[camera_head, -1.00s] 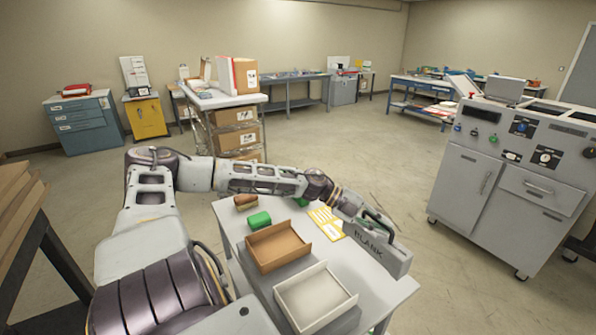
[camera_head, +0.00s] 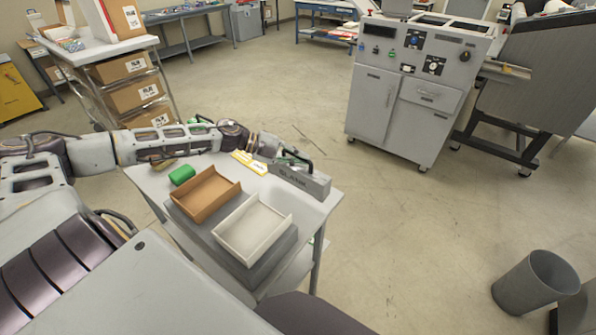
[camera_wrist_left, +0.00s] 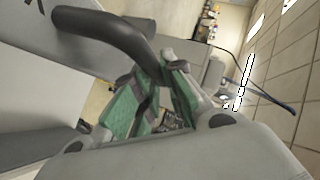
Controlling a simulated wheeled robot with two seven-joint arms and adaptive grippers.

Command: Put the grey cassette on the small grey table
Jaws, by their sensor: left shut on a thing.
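The grey cassette (camera_head: 305,182) is a flat grey box with a dark carrying handle and lettering on its side. My left gripper (camera_head: 284,160) is shut on its handle. In the left wrist view, the green finger pads (camera_wrist_left: 150,98) are close to the dark handle (camera_wrist_left: 112,28), and the cassette's grey side (camera_wrist_left: 35,95) fills the left. The cassette is at the far right corner of a small light-grey table (camera_head: 318,212); whether it touches the top cannot be told. My right gripper is not in view.
A brown tray (camera_head: 206,196), a white tray (camera_head: 252,230), a green roll (camera_head: 182,175) and a yellow card (camera_head: 248,163) are on the table. A grey machine (camera_head: 405,95) stands beyond; a bin (camera_head: 530,283) is at lower right. The floor between is open.

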